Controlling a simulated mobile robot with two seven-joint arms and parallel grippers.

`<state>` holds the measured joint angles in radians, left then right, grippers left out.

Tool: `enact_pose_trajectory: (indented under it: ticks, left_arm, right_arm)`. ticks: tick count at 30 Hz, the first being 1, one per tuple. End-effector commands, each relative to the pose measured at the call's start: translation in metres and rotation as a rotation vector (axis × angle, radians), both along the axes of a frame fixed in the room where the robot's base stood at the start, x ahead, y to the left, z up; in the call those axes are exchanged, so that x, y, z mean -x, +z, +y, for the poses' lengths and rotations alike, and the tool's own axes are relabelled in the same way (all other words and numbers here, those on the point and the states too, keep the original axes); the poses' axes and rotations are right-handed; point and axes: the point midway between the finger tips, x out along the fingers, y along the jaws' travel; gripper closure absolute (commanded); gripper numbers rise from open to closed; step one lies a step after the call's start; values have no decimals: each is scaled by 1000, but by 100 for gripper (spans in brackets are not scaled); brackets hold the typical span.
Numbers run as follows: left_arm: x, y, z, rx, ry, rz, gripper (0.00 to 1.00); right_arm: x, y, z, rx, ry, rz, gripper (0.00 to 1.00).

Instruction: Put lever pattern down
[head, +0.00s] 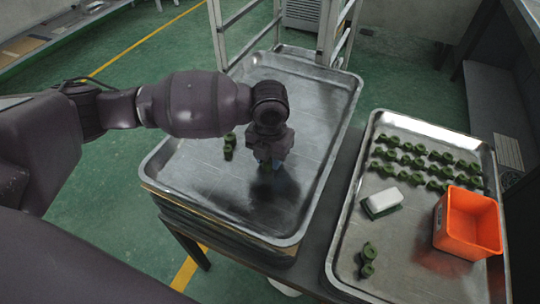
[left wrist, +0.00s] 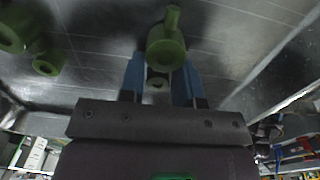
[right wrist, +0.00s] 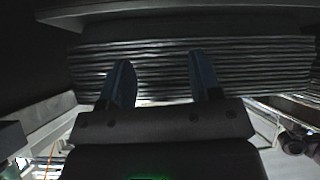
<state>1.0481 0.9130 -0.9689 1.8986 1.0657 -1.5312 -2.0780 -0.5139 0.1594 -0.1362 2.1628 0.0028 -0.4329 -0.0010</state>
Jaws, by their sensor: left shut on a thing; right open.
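My left gripper (head: 267,161) points down over the left metal tray (head: 322,105), low above its bare middle. In the left wrist view its blue fingers (left wrist: 160,82) are shut on a green lever pattern (left wrist: 167,45). I cannot tell whether this pattern touches the tray. Another green lever pattern (head: 229,146) lies on the tray to the left of the gripper; it also shows in the left wrist view (left wrist: 14,35). My right gripper (right wrist: 162,85) shows only in its wrist view, open and empty, facing the edges of stacked trays (right wrist: 190,65).
The right metal tray (head: 425,284) holds rows of green patterns (head: 412,158), a white block on a green piece (head: 384,200), an orange bin (head: 467,222) and another green pattern (head: 368,258) near the front. A metal rack (head: 330,35) stands behind. Much of the left tray is bare.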

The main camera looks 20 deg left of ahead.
Motion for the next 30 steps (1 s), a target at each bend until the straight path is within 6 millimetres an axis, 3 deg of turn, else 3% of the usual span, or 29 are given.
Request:
enact_pose_trajectory:
  ticks: [3, 4, 9, 20, 30]
  left_arm:
    - [0, -4, 0, 0, 0, 2, 92]
    - [0, -3, 0, 0, 0, 1, 65]
    - [0, -3, 0, 0, 0, 1, 43]
    - [0, 4, 0, -1, 0, -1, 43]
    - [-1, 67, 0, 0, 0, -9, 43]
  right_arm:
    - [0, -1, 0, 0, 0, 1, 42]
    - [0, -1, 0, 0, 0, 1, 42]
    - [0, -1, 0, 0, 0, 1, 42]
    - [-1, 1, 0, 0, -1, -3, 42]
    - [-8, 20, 1, -1, -1, -35, 42]
